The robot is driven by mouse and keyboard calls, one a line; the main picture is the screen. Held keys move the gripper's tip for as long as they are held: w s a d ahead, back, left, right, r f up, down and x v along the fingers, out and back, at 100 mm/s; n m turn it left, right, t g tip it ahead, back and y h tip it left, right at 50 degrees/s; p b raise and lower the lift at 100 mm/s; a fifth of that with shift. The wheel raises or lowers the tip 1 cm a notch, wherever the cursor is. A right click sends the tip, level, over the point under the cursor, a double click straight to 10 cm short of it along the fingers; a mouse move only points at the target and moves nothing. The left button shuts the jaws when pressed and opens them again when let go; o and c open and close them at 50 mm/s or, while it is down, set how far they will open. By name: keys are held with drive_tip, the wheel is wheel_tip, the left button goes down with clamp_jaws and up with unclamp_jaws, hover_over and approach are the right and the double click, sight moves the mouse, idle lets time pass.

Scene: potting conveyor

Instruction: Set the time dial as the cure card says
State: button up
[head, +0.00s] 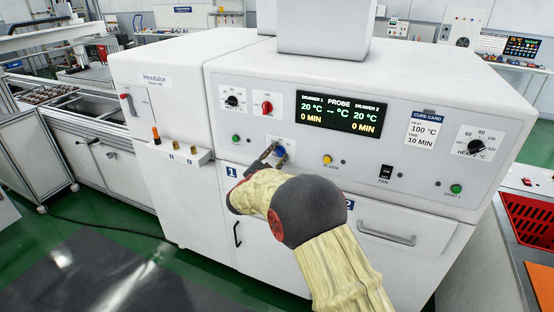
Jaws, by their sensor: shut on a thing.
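The cure card (422,130) on the right of the white machine's panel reads heat 100 °C, time 10 MIN. The display (341,115) shows 20 °C and 0 MIN for drawer 1 and for drawer 2, with dashes for the probe. A black dial (232,101) with a number scale sits at the upper left, and a heat dial (476,147) at the right.
A red knob (267,107), a green button (236,139), a yellow alarm button (327,159), a black fan switch (386,172) and another green button (456,189) share the panel. A small shelf (182,155) juts out at left. Drawer handles (386,236) project below. My arm hides part of the drawer fronts.

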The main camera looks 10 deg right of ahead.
drive_tip(key=shift+f+m+b, duration=0.1)
drive_tip(key=shift+m+b, duration=0.3)
drive_tip(key=shift+m, duration=0.2)
drive_tip(key=o, duration=1.2)
drive_tip(key=shift+c, duration=0.2)
drive_tip(key=shift+s, duration=0.1)
drive_tip(key=v, duration=1.1)
drive_tip(key=shift+s+a, duration=0.25)
drive_tip(key=shift+s, duration=0.05)
